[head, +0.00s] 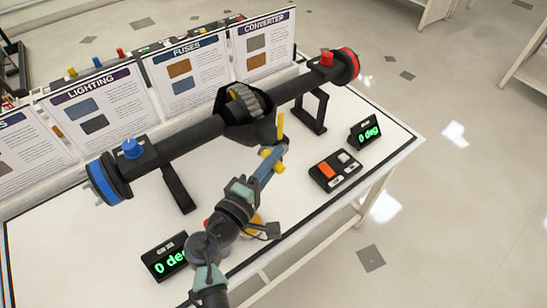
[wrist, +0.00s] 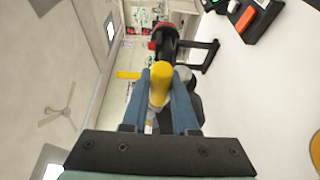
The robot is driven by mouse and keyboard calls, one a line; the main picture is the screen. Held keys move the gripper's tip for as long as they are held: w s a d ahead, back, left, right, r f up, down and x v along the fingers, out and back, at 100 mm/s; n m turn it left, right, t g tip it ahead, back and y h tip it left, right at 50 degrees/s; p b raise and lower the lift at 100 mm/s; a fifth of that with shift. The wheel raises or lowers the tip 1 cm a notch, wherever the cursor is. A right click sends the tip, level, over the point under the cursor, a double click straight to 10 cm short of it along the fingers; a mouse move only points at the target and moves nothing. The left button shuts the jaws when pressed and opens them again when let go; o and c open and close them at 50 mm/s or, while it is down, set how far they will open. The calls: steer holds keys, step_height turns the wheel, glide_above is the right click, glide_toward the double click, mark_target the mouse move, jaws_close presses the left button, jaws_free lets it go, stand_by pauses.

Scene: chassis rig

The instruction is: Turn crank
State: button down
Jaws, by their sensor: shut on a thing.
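A black axle rig (head: 190,130) stands on the white table, with a gear housing at its middle, a blue-rimmed end at left and a red-rimmed end at right. The yellow crank shows at the housing's near side as an upright yellow bar (head: 281,125). My gripper (head: 277,153) reaches it from the front. In the wrist view a rounded yellow handle (wrist: 160,84) lies between the two blue fingers of my gripper (wrist: 160,80), which are shut on it. A yellow bar (wrist: 128,75) also shows left of the fingers. The far end of the handle is hidden.
Two displays, at front left (head: 168,258) and right (head: 364,131), read 0 deg. A black box (head: 335,170) with an orange and a grey button lies right of my gripper. Upright panels (head: 187,68) line the table's back. The front right tabletop is clear.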

steer(key=p, duration=0.2)
steer(key=r+g+y+p, duration=0.1)
steer(key=p, duration=0.1)
steer(key=r+p, duration=0.1)
steer(key=p, duration=0.1)
steer(key=shift+w+d+r+m+g, duration=0.2)
steer(key=shift+w+d+m+g, duration=0.1)
steer(key=shift+d+m, duration=0.1)
steer(key=w+d+g+y+p, duration=0.1)
steer(key=g+y+p, duration=0.1)
steer(key=p, duration=0.3)
steer(key=d+m+g+y+p, duration=0.1)
steer(key=y+p, duration=0.1)
steer(key=p, duration=0.3)
steer(key=w+d+m+g+y+p, duration=0.1)
steer(key=g+p, duration=0.1)
steer(key=p, duration=0.3)
steer(key=shift+w+d+r+g+y+p, duration=0.25)
steer(key=shift+w+r+g+y+p, duration=0.05)
steer(key=shift+r+y, duration=0.1)
steer(key=shift+f, duration=0.1)
steer(key=c, duration=0.7)
jaws_free()
steer(key=shift+d, duration=0.1)
steer(key=shift+f, duration=0.1)
steer(key=shift+s, duration=0.1)
